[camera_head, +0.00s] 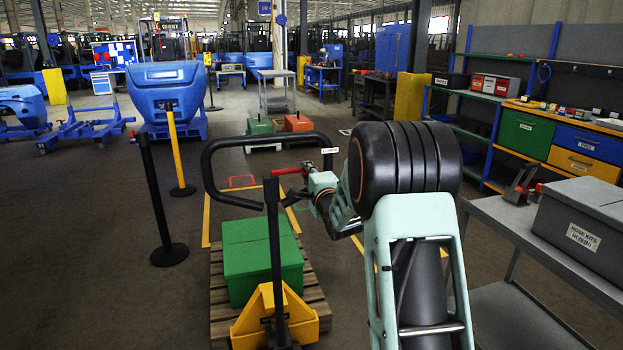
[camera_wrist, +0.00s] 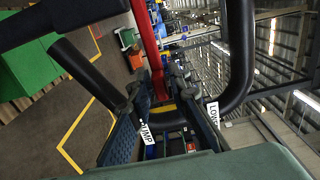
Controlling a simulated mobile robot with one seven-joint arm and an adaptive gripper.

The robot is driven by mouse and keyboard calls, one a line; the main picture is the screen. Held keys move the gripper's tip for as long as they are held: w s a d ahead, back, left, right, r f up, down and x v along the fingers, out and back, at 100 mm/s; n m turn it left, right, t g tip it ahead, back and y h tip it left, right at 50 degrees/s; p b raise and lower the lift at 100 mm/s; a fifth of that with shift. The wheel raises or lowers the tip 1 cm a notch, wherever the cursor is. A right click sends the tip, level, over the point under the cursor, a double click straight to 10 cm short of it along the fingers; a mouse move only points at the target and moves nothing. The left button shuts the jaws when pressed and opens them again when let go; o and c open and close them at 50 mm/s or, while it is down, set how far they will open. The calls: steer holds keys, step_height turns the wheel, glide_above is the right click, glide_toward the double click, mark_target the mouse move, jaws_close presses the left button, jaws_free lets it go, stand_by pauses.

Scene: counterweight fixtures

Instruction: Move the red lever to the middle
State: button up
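The red lever (camera_head: 289,171) sits inside the black loop handle of a pallet jack (camera_head: 277,285). In the wrist view the red lever (camera_wrist: 149,45) runs down from the top, and its end lies between my fingertips. My gripper (camera_head: 311,183) is at the lever's right end in the head view. In the wrist view my gripper (camera_wrist: 160,88) has its two dark fingers close on either side of the lever, seemingly shut on it. A PUMP label (camera_wrist: 147,134) is on the left of the handle loop and a LOWER label (camera_wrist: 214,115) on the right.
A green box (camera_head: 258,262) stands on a wooden pallet (camera_head: 220,310) behind the jack's mast. Black and yellow posts (camera_head: 160,205) stand left. A grey table with a grey case (camera_head: 585,225) is close on the right. Floor beyond the pallet is mostly clear.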

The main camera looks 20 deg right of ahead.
steer(key=s, duration=1.1)
steer(key=shift+s, duration=0.35)
